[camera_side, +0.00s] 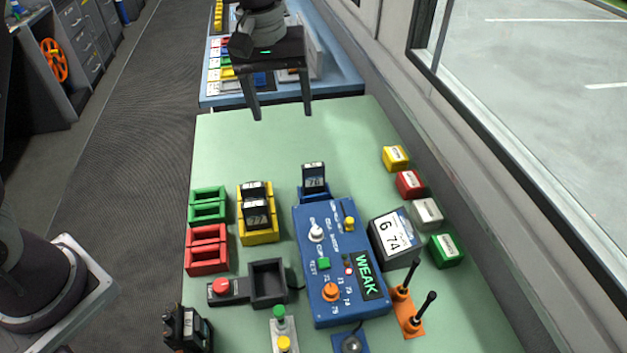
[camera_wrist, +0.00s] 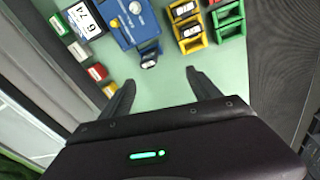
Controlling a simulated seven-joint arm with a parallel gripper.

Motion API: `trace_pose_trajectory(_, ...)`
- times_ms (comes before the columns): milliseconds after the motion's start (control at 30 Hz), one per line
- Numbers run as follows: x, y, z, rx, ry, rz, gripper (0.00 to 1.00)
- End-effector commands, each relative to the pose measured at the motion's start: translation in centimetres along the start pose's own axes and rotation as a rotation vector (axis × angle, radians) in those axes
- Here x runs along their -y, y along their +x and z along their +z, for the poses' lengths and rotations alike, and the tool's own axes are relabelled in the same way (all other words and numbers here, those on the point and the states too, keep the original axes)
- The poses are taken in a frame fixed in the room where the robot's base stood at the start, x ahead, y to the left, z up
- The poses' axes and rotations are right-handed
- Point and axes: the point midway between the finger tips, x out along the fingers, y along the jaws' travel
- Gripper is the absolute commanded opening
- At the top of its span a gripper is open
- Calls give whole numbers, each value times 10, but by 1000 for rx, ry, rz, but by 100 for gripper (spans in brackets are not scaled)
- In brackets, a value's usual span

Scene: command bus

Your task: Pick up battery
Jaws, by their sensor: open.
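A black battery (camera_side: 314,176) with a light label stands upright in the slot at the far end of the blue tester (camera_side: 325,270), whose display reads WEAK. It also shows in the wrist view (camera_wrist: 149,60). Two more black batteries, a rear one (camera_side: 253,189) and a front one (camera_side: 257,214), sit in the yellow holder (camera_side: 259,238); both also show in the wrist view. My gripper (camera_side: 281,110) is open and empty, raised above the far end of the green table. In the wrist view its fingers (camera_wrist: 160,79) are spread, with the tester battery beyond them.
Empty-looking green bins (camera_side: 208,205) and red bins (camera_side: 207,250) stand left of the yellow holder. A dark tray (camera_side: 268,283) with a red button is left of the tester. A number display (camera_side: 396,236), colored blocks (camera_side: 410,184) and orange-based levers (camera_side: 409,315) are right.

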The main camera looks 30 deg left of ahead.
Motion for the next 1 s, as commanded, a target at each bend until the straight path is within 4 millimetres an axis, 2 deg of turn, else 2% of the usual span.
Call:
trace_pose_trajectory(33, -14, 37, -8, 27, -42, -31, 72)
trace_pose_trajectory(100, -30, 80, -15, 50, -106, -64, 72)
trace_pose_trajectory(200, -41, 125, -18, 68, -165, -98, 72)
trace_pose_trajectory(233, -43, 134, -18, 71, -176, -104, 72)
trace_pose_trajectory(367, -45, 156, -17, 76, -198, -116, 72)
trace_pose_trajectory(700, -34, 210, -10, 77, -198, -117, 72)
trace_pose_trajectory(800, -34, 218, -10, 75, -198, -115, 72)
trace_pose_trajectory(1000, -34, 218, -10, 75, -197, -114, 70)
